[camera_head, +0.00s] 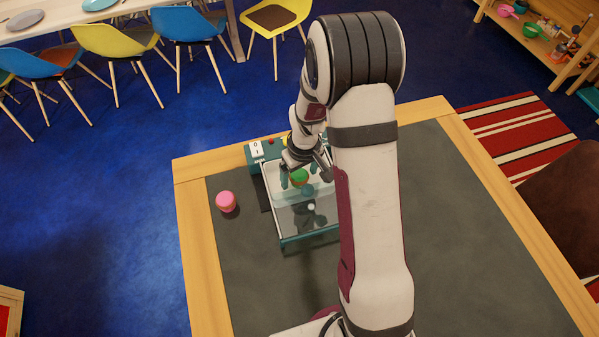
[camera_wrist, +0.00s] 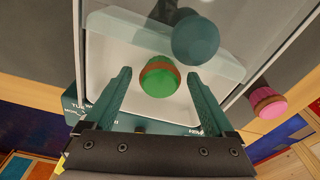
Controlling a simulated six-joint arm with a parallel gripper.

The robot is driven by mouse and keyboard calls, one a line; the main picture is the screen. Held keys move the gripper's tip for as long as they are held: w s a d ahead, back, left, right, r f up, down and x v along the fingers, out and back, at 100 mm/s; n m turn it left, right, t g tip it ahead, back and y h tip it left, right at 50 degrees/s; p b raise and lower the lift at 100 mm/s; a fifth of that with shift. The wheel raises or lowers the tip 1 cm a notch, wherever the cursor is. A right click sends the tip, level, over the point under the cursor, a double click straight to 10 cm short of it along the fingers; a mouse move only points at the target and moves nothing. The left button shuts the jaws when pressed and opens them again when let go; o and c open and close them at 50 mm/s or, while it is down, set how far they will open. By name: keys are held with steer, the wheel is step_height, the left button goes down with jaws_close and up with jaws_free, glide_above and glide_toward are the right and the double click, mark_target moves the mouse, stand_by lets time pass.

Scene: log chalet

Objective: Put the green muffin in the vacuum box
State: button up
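The green muffin (camera_head: 299,176) has a brown base. It is over the white inside of the vacuum box, near the box's labelled end; I cannot tell whether it rests on the floor. The vacuum box (camera_head: 284,241) is teal with a clear pane over part of it. In the wrist view the green muffin (camera_wrist: 160,82) lies between my fingertips, with a gap on each side. My gripper (camera_wrist: 159,76) is open, fingers pointing into the white-floored part of the box (camera_wrist: 73,105). In the head view my arm hides part of the box.
A teal round thing (camera_wrist: 195,38) shows beside the green muffin, seemingly behind the clear pane. A pink muffin (camera_head: 227,202) stands on the grey table top (camera_head: 455,235) left of the box; it also shows in the wrist view (camera_wrist: 267,102). The table front is clear.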

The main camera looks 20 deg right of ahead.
step_height(320, 180, up, 13)
steer(key=s, duration=0.2)
steer(key=s+a+r+m, duration=0.2)
steer(key=s, duration=0.6)
steer(key=s+a+r+m+g+y, duration=0.1)
steer(key=s+a+r+m, duration=0.1)
steer(key=s, duration=0.6)
steer(key=s+a+r+m, duration=0.3)
steer(key=s+m, duration=0.1)
steer(key=s, duration=0.4)
steer(key=shift+g, duration=0.3)
steer(key=shift+w, duration=0.1)
